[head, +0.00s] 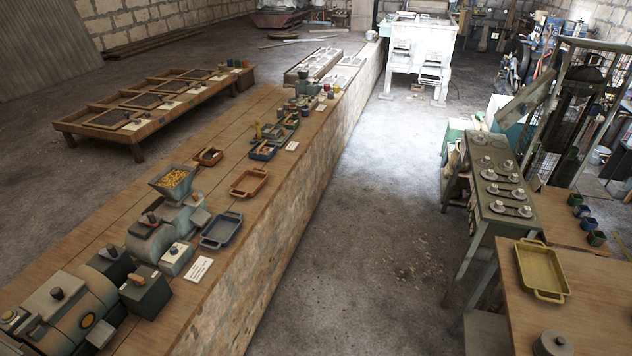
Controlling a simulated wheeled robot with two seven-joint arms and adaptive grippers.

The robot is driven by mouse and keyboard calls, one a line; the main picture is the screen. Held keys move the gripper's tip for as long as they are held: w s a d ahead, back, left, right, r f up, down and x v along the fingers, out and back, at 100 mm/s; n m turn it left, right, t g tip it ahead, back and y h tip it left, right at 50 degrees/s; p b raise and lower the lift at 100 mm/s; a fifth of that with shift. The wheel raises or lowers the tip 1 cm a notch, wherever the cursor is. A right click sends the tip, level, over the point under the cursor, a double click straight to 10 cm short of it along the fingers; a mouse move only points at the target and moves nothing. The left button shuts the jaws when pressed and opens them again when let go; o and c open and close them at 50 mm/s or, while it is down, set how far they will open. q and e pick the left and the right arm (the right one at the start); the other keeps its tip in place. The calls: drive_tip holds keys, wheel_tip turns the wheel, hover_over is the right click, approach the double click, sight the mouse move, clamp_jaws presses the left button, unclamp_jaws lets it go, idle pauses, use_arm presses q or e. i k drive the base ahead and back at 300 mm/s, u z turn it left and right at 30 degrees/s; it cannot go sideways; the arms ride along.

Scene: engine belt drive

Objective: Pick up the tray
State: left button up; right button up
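Several trays are in the head view, and I cannot tell which one is meant. A yellow tray (566,294) with end handles lies on the wooden table at the lower right. A blue-grey tray (240,214) with end handles sits on the long bench, beside a machine with a hopper. An orange-brown tray (266,174) lies further back on the same bench. All three look empty. Neither of my grippers shows in this view.
The long stone-sided bench (300,205) carries a hopper machine (173,183), a white card (199,269) and small bins. A green table (505,224) with burner-like fittings stands right, behind the wooden table (600,320). A grey cylinder (553,344) is near the yellow tray.

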sight(250, 182)
drive_tip(key=z, duration=0.15)
drive_tip(key=i, duration=3.05)
drive_tip(key=u, duration=3)
drive_tip(key=i, duration=0.55)
drive_tip(key=z, duration=1.5)
